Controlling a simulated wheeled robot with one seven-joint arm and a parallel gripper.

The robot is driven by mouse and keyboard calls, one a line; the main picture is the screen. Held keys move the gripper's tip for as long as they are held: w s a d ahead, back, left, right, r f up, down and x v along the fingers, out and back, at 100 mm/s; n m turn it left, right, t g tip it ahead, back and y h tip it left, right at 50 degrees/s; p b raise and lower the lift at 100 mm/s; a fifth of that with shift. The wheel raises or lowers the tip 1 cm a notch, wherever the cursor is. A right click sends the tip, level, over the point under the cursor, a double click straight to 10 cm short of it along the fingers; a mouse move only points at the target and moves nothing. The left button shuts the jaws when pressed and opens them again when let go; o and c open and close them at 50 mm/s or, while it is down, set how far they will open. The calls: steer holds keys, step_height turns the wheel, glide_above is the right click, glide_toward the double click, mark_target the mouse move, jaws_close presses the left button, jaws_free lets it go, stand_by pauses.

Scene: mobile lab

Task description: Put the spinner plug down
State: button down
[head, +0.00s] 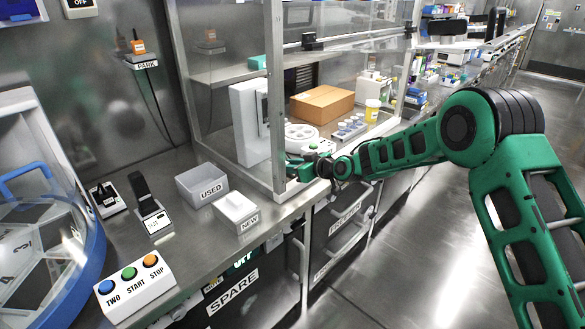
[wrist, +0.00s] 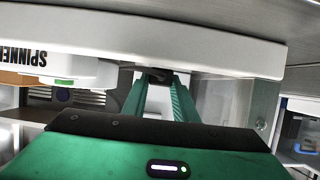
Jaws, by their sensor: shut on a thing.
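My gripper (head: 303,171) is at the front edge of the glass-sided cabinet, low beside the white spinner (head: 300,136). In the wrist view my gripper (wrist: 159,85) has its green fingers close together, shut on a small dark piece (wrist: 159,75), which I take for the spinner plug. Most of it is hidden between the fingers and by the white body above, and its cord cannot be made out. The spinner (wrist: 85,68) shows upside down in the wrist view with its name and a green button. It is close to the fingertips; whether the plug touches it I cannot tell.
A corded orange plug (head: 138,47) sits on the wall holder marked PARK (head: 146,65). A USED bin (head: 200,185), a NEW box (head: 236,212) and a button box (head: 135,289) are on the bench. Bare steel lies between them.

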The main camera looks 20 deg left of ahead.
steer(key=shift+f, duration=0.25)
steer(key=shift+f, duration=0.2)
steer(key=c, duration=1.4)
jaws_free()
steer(key=shift+r, duration=0.1)
steer(key=shift+r, duration=0.25)
steer(key=shift+d+r, duration=0.15)
steer(key=shift+r, duration=0.2)
steer(key=v, duration=1.1)
steer(key=shift+d, duration=0.3)
steer(key=shift+s+r, duration=0.1)
steer(key=shift+r, duration=0.05)
